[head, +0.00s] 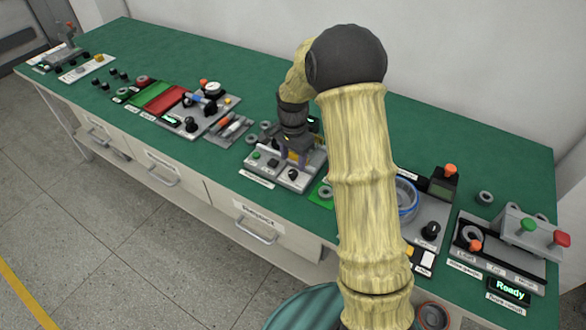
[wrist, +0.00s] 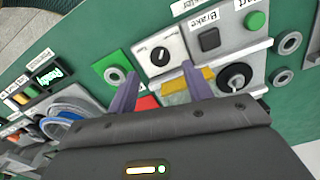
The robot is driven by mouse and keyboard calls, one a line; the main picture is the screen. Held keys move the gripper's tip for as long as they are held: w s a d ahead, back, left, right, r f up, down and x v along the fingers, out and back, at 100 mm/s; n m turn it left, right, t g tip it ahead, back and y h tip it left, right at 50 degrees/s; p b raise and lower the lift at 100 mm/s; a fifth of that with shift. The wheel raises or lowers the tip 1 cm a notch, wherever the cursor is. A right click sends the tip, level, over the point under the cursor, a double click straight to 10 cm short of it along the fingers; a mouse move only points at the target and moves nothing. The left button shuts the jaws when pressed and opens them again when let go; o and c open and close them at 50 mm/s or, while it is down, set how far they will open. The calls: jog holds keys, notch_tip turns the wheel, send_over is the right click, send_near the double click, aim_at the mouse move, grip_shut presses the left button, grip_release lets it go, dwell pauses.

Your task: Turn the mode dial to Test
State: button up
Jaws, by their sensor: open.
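The mode dial appears to be the small black knob (wrist: 160,56) on a light square plate in the wrist view. A pale pointer mark shows on it, but the plate's lettering is too small to read. In the head view the dial (head: 293,174) is at the front right of a grey control panel (head: 262,176). My gripper (wrist: 160,71) is open and empty, with its two fingers pointing toward the dial, one on either side of it in the picture. I cannot tell whether they touch it. In the head view my gripper (head: 298,158) is just behind the dial.
Beside the dial are a black Brake button (wrist: 209,39) and a green button (wrist: 256,20). A green plate with a ring (wrist: 113,73) lies left. More fixtures stand along the green bench (head: 130,40).

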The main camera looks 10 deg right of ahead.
aim_at(293, 172)
notch_tip(293, 172, down, 5)
jog(key=shift+f, duration=0.1)
dwell(0.3)
jog(key=c, duration=1)
